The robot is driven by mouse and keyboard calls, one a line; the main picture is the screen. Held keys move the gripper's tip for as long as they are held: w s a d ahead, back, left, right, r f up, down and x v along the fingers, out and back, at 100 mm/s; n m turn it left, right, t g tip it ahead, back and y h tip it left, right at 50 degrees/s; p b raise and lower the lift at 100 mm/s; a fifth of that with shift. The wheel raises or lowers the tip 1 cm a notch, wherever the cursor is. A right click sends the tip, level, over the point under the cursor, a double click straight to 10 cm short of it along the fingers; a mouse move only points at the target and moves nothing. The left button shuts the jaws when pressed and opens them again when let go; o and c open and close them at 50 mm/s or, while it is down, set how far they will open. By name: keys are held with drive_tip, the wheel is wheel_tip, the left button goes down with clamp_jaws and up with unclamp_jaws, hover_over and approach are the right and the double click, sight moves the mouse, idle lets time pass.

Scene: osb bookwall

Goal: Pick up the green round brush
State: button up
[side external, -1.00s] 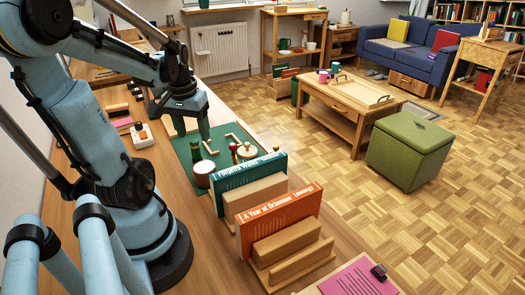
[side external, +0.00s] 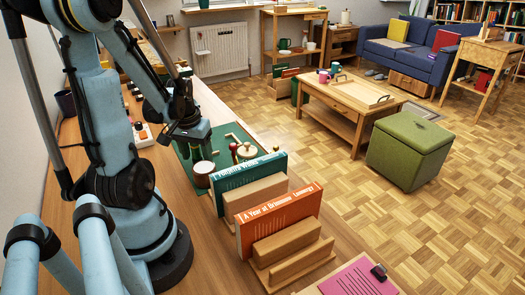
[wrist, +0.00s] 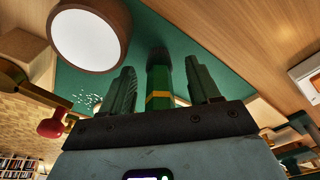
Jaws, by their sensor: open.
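A green upright thing with a yellow band, apparently the green round brush (wrist: 159,82), stands between the fingers of my gripper (wrist: 160,72) in the wrist view. A finger is on each side of it, with a visible gap at both sides. The fingers are open. In the side view my gripper (side external: 197,150) points down over the green mat (side external: 222,131) and hides most of the brush.
A white-topped round pot with a brown rim (side external: 203,173) stands close to my gripper; it also shows in the wrist view (wrist: 88,35). A red-topped peg (side external: 233,150) and a lidded pot (side external: 247,151) are to the right. Teal (side external: 248,172) and orange (side external: 280,218) books stand nearer the camera.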

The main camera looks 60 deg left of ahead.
drive_tip(key=shift+w+f, duration=0.1)
drive_tip(key=shift+f, duration=0.6)
drive_tip(key=c, duration=1.1)
drive_tip(key=shift+r, duration=0.15)
drive_tip(key=shift+r, duration=0.7)
drive_tip(key=r, duration=0.1)
drive_tip(key=d+r, duration=0.1)
drive_tip(key=r, duration=0.1)
drive_tip(key=shift+w, duration=0.2)
drive_tip(key=w+d+r, duration=0.1)
drive_tip(key=d+r, duration=0.1)
drive_tip(key=d, duration=0.1)
drive_tip(key=w+d+r, duration=0.1)
drive_tip(key=d+r, duration=0.1)
drive_tip(key=d, duration=0.1)
drive_tip(key=w+d+r, duration=0.2)
drive_tip(key=d, duration=0.1)
drive_tip(key=shift+d+r, duration=0.15)
drive_tip(key=shift+d, duration=0.25)
